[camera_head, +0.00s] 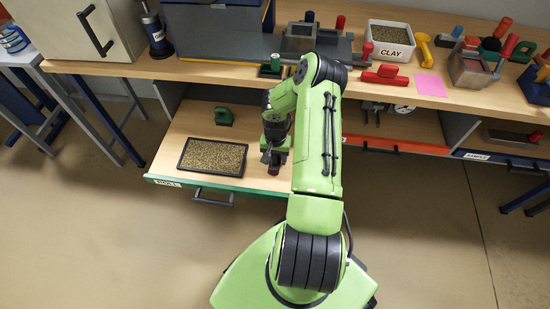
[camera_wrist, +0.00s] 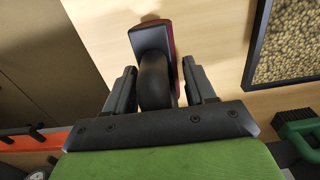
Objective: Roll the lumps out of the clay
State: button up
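A shallow black tray (camera_head: 245,163) of brown granular clay (camera_head: 213,155) lies flat in the pulled-out drawer. Part of the tray rim (camera_wrist: 252,50) and its clay (camera_wrist: 292,40) also show in the wrist view. My gripper (camera_head: 272,152) is low over the drawer, right of the tray. In the wrist view, a tool with a black roller (camera_wrist: 154,78) and a dark red part (camera_wrist: 173,42) stands between the two fingers of my gripper (camera_wrist: 158,85). Whether both fingers press on it is unclear. Its dark red end (camera_head: 273,169) shows below my gripper in the head view. No separate lumps can be made out.
A green tool (camera_head: 223,116) sits behind the tray, also at the wrist view's right edge (camera_wrist: 298,133). A white bin labelled CLAY (camera_head: 389,52), a red tool (camera_head: 385,76) and a pink note (camera_head: 430,85) are on the bench above. Bare drawer board surrounds the tray.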

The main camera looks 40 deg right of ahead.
jog(key=c, duration=0.8)
jog(key=shift+r+p, duration=1.9)
jog(key=shift+r, duration=0.65)
